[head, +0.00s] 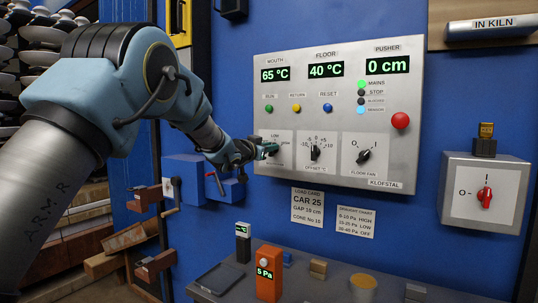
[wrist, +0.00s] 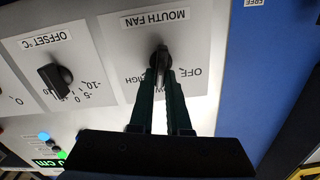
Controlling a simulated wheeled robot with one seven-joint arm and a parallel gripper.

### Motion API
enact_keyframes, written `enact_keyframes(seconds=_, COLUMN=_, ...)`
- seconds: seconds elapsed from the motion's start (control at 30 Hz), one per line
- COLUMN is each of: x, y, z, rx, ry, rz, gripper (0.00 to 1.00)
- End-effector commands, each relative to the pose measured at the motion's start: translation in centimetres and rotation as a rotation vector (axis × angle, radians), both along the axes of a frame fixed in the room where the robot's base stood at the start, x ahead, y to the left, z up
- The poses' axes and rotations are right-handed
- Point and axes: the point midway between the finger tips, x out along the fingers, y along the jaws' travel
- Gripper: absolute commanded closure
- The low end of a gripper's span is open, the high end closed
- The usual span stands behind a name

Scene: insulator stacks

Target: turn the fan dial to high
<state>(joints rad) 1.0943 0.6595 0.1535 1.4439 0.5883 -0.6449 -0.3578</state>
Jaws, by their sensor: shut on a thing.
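The mouth fan dial (wrist: 159,54) is a dark knob on a white plate, seen upside down in the wrist view. Its plate carries OFF, LOW and HIGH marks, partly covered by my fingers. My gripper (wrist: 163,75) has its two green fingers closed around the knob. The knob lies roughly in line with the LOW mark, but its exact pointing is partly hidden.
The offset dial (head: 315,152) and floor fan dial (head: 363,156) sit to the right on the same panel. A red button (head: 400,120) is at the panel's right. A bench (head: 335,285) with an orange gauge (head: 268,272) stands below. A red-knobbed box (head: 484,193) is farther right.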

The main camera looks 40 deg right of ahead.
Motion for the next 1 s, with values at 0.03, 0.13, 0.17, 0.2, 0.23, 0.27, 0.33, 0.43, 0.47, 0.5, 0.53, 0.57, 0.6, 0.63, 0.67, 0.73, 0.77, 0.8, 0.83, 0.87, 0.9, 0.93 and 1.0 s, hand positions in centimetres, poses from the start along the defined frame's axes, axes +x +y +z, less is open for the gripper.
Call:
enact_keyframes(seconds=0.03, x=-0.04, y=-0.07, z=-0.51, rx=0.005, ry=-0.04, rz=0.0, gripper=1.0)
enact_keyframes(seconds=0.13, x=-0.16, y=-0.09, z=-0.52, rx=0.029, ry=-0.131, rz=0.001, gripper=1.0)
enact_keyframes(seconds=0.17, x=-0.2, y=-0.11, z=-0.51, rx=0.035, ry=-0.159, rz=0.001, gripper=1.0)
enact_keyframes(seconds=0.2, x=-0.23, y=-0.13, z=-0.53, rx=0.045, ry=-0.196, rz=0.001, gripper=1.0)
enact_keyframes(seconds=0.23, x=-0.26, y=-0.14, z=-0.57, rx=0.053, ry=-0.224, rz=0.001, gripper=1.0)
enact_keyframes(seconds=0.27, x=-0.29, y=-0.15, z=-0.59, rx=0.061, ry=-0.252, rz=0.001, gripper=1.0)
enact_keyframes(seconds=0.33, x=-0.37, y=-0.16, z=-0.55, rx=0.076, ry=-0.316, rz=0.001, gripper=1.0)
enact_keyframes(seconds=0.43, x=-0.45, y=-0.18, z=-0.54, rx=0.101, ry=-0.406, rz=0.002, gripper=1.0)
enact_keyframes(seconds=0.47, x=-0.46, y=-0.18, z=-0.56, rx=0.106, ry=-0.431, rz=0.002, gripper=1.0)
enact_keyframes(seconds=0.5, x=-0.5, y=-0.2, z=-0.59, rx=0.117, ry=-0.466, rz=0.001, gripper=1.0)
enact_keyframes(seconds=0.53, x=-0.52, y=-0.21, z=-0.61, rx=0.124, ry=-0.491, rz=0.001, gripper=1.0)
enact_keyframes(seconds=0.57, x=-0.53, y=-0.21, z=-0.61, rx=0.13, ry=-0.514, rz=0.002, gripper=1.0)
enact_keyframes(seconds=0.6, x=-0.55, y=-0.22, z=-0.58, rx=0.138, ry=-0.545, rz=0.002, gripper=1.0)
enact_keyframes(seconds=0.63, x=-0.56, y=-0.22, z=-0.55, rx=0.143, ry=-0.567, rz=0.002, gripper=1.0)
enact_keyframes(seconds=0.67, x=-0.59, y=-0.23, z=-0.54, rx=0.149, ry=-0.589, rz=0.002, gripper=1.0)
enact_keyframes(seconds=0.73, x=-0.61, y=-0.22, z=-0.52, rx=0.161, ry=-0.634, rz=0.002, gripper=1.0)
enact_keyframes(seconds=0.77, x=-0.62, y=-0.23, z=-0.52, rx=0.165, ry=-0.652, rz=0.003, gripper=1.0)
enact_keyframes(seconds=0.8, x=-0.64, y=-0.22, z=-0.51, rx=0.172, ry=-0.674, rz=0.003, gripper=1.0)
enact_keyframes(seconds=0.83, x=-0.64, y=-0.22, z=-0.5, rx=0.176, ry=-0.691, rz=0.003, gripper=1.0)
enact_keyframes(seconds=0.87, x=-0.65, y=-0.22, z=-0.49, rx=0.18, ry=-0.705, rz=0.003, gripper=1.0)
enact_keyframes(seconds=0.9, x=-0.66, y=-0.22, z=-0.46, rx=0.184, ry=-0.722, rz=0.003, gripper=1.0)
enact_keyframes(seconds=0.93, x=-0.66, y=-0.24, z=-0.43, rx=0.188, ry=-0.734, rz=0.003, gripper=1.0)
enact_keyframes(seconds=1.0, x=-0.67, y=-0.24, z=-0.38, rx=0.193, ry=-0.758, rz=0.004, gripper=1.0)
